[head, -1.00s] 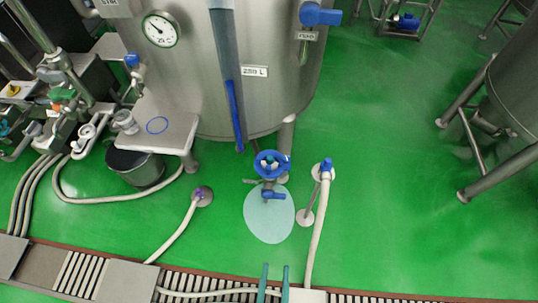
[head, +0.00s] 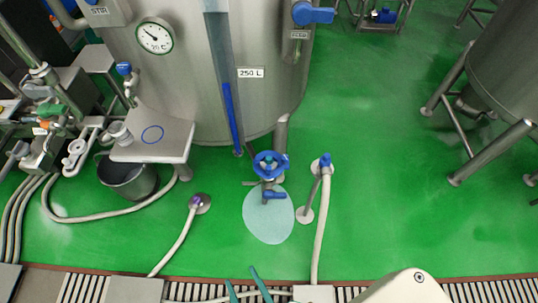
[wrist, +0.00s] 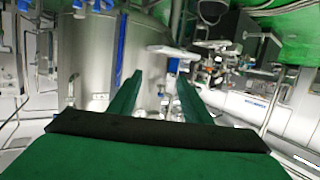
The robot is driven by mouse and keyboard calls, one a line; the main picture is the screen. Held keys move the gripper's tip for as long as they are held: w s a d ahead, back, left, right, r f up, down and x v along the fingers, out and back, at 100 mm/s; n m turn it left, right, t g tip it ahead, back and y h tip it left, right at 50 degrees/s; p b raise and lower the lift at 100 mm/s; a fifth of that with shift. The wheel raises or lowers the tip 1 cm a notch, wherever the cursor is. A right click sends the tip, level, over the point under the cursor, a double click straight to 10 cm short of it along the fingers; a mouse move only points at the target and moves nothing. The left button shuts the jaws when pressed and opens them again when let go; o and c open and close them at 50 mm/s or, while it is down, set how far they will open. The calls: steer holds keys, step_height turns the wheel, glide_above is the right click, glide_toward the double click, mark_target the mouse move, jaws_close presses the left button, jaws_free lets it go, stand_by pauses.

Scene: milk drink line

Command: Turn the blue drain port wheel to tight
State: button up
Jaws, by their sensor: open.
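The blue drain port wheel (head: 270,164) sits low at the front of the steel tank (head: 190,70), above a pale puddle (head: 268,215) on the floor. A smaller blue handle (head: 274,195) is just below it. My gripper (head: 243,284) shows at the bottom of the head view, its two green fingers apart and empty, well short of the wheel. In the wrist view my gripper (wrist: 155,90) is open with the tank beyond it. I cannot pick out the wheel there.
A hose with a blue end (head: 325,162) stands right of the wheel, and a hose with a purple end (head: 197,202) lies left. A side table (head: 165,140) and bucket (head: 128,180) are at left. A grated drain channel (head: 80,287) crosses the front.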

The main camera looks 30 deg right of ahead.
steer(key=w+d+f+n+g+h, duration=0.2)
steer(key=w+d+f+g+h, duration=0.1)
steer(key=w+d+f, duration=0.95)
steer(key=w+d+f+m+g+h, duration=0.1)
steer(key=w+d+f+g, duration=0.25)
steer(key=d, duration=0.45)
steer(key=w+d+f+m+g+h, duration=0.1)
steer(key=w+d+f+g+h, duration=0.1)
steer(key=w+d, duration=0.45)
steer(key=w+d+f+m+g+h, duration=0.1)
steer(key=w+d+f+g, duration=0.15)
steer(key=d, duration=0.65)
step_height(320, 180, up, 13)
steer(key=m+g+y, duration=0.2)
steer(key=g+y, duration=0.2)
steer(key=y, duration=0.3)
glide_above(286, 157)
step_height(286, 157, down, 11)
steer(key=shift+r, duration=0.2)
